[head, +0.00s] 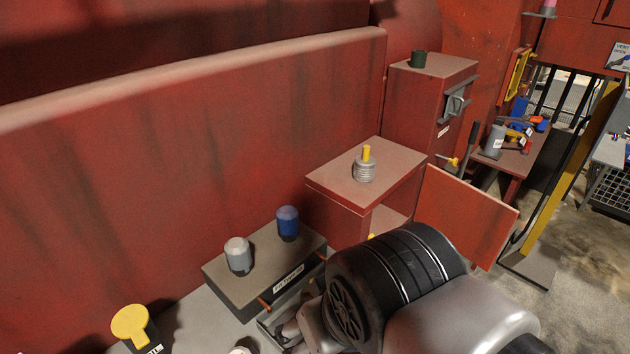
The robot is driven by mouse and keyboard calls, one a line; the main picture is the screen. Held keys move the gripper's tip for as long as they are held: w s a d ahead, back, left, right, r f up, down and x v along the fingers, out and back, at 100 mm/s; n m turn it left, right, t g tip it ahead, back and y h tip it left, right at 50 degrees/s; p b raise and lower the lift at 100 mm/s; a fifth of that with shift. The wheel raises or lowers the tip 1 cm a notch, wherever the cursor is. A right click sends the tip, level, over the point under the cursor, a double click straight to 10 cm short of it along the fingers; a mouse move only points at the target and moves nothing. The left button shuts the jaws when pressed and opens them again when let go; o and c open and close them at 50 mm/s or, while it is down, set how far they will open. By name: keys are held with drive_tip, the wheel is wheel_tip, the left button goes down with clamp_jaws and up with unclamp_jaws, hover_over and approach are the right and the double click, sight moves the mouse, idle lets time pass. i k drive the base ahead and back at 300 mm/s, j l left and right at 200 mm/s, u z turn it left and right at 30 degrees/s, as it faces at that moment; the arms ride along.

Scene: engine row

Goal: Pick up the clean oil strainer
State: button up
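A grey ribbed cylinder with a yellow handle (365,166), which looks like an oil strainer, stands upright on top of a low red cabinet (332,192). Its metal looks light and clean at this distance. A small yellow bit (372,237) shows inside the open cabinet, mostly hidden behind my arm; I cannot tell what it is. My gripper (277,332) is partly in view at the bottom, low and in front of the labelled box, apart from the strainer. My own arm hides much of it, and its finger opening is not clear.
The cabinet door (466,216) hangs open to the right. A taller red cabinet (428,105) bears a green cup (418,59).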

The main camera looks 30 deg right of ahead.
sight(364, 164)
drive_tip(key=i+l+u, duration=0.2)
drive_tip(key=l, duration=0.85)
drive_tip(key=i+l+u, duration=0.25)
drive_tip(key=l, duration=0.85)
drive_tip(key=l+u, duration=0.2)
drive_tip(key=l, duration=0.85)
